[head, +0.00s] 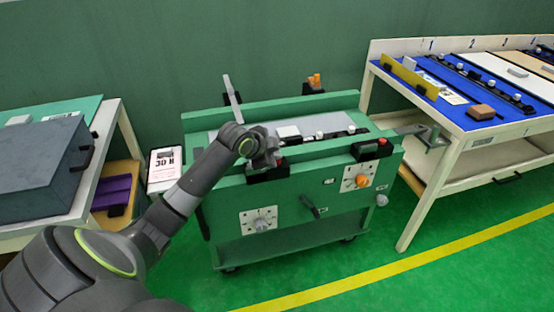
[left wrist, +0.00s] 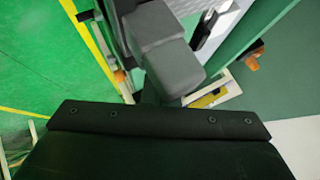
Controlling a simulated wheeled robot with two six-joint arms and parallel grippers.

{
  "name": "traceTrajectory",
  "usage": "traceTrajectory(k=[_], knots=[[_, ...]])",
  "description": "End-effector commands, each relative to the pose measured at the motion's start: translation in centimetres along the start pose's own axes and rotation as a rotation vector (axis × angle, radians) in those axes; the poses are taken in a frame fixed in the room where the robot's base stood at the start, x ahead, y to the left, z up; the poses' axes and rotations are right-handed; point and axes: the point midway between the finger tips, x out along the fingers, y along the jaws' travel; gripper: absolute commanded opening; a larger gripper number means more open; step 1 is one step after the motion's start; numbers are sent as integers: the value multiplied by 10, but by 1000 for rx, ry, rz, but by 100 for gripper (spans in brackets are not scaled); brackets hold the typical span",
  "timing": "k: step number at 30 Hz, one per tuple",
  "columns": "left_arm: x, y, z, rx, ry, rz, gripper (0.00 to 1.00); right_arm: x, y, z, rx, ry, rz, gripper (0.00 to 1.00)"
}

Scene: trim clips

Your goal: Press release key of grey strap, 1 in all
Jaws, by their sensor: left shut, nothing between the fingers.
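The green cart (head: 310,228) stands in the middle of the head view. A grey strap (head: 232,93) stands up, tilted, from a black clip block at the cart's back left. My left gripper (head: 267,158) is shut and empty, over the cart's front left edge. It is at the black clip block (head: 266,175) there and partly hides it. A small red key (head: 280,161) shows beside the fingertips; I cannot tell whether they touch. In the left wrist view my shut grey fingers (left wrist: 162,48) fill the top middle. My right gripper is out of view.
Another black clip block (head: 366,153) with a red key (head: 382,142) sits at the cart's front right. An orange piece (head: 315,81) stands at the back. A grey box (head: 40,168) is on the left table; a blue-topped bench (head: 505,122) stands right.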

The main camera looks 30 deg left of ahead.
Motion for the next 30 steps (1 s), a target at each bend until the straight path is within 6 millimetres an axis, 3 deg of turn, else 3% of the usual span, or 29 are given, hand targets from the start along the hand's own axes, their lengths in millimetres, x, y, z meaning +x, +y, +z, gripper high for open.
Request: traceTrajectory(k=[2,23,30], knots=[[5,8,9,-11,-15,17,0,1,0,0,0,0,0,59],[7,10,10,-14,-16,21,0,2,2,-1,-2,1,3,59],[1,3,6,-12,-16,19,0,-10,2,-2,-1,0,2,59]])
